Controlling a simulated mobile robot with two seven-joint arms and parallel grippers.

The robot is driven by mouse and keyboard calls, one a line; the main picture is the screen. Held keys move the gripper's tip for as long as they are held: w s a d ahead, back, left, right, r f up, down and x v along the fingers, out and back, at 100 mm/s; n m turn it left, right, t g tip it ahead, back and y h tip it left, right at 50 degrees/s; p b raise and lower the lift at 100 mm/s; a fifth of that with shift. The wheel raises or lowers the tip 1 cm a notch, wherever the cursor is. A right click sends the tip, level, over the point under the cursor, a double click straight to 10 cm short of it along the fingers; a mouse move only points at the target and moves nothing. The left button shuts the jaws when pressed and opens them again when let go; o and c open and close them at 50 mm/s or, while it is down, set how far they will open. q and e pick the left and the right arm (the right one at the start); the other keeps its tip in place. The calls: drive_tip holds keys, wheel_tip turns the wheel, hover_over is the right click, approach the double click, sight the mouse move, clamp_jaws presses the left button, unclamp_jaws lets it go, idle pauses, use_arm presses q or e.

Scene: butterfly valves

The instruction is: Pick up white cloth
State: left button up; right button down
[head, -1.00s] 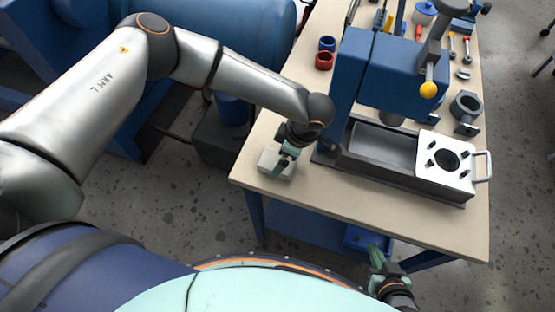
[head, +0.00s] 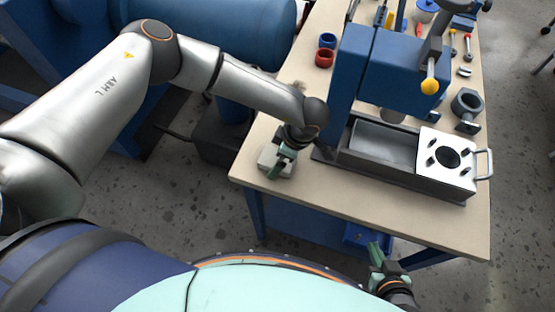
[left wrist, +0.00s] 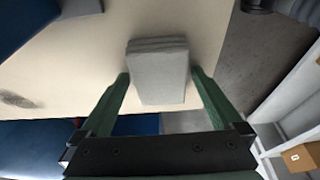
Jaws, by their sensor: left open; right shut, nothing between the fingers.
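The white cloth (left wrist: 160,75) is a folded, greyish-white pad in layers, lying on the table near its edge. In the head view the cloth (head: 285,168) lies at the table's left front corner, partly hidden by my left gripper (head: 277,168). In the left wrist view the left gripper (left wrist: 160,88) is open, with one green finger on each side of the cloth's near part. I cannot tell whether the fingers touch it. My right gripper (head: 374,258) is shut and empty, low in front of the table.
A blue press-like machine (head: 385,70) stands on the table right of the cloth, with a dark tray (head: 385,146) and a white plate with a handle (head: 447,160). Red (head: 324,57) and blue (head: 327,41) rings lie behind. The table's front strip (head: 350,198) is clear.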

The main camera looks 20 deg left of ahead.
use_arm(q)
drive_tip(key=shift+c, duration=0.2)
drive_tip(key=c, duration=1.1)
drive_tip(key=shift+r+p, duration=0.5)
drive_tip(key=shift+p, duration=0.1)
drive_tip(key=shift+c, duration=0.2)
wheel_tip(320, 180, up, 10)
drive_tip(key=b, duration=0.1)
drive_tip(key=shift+f, duration=0.25)
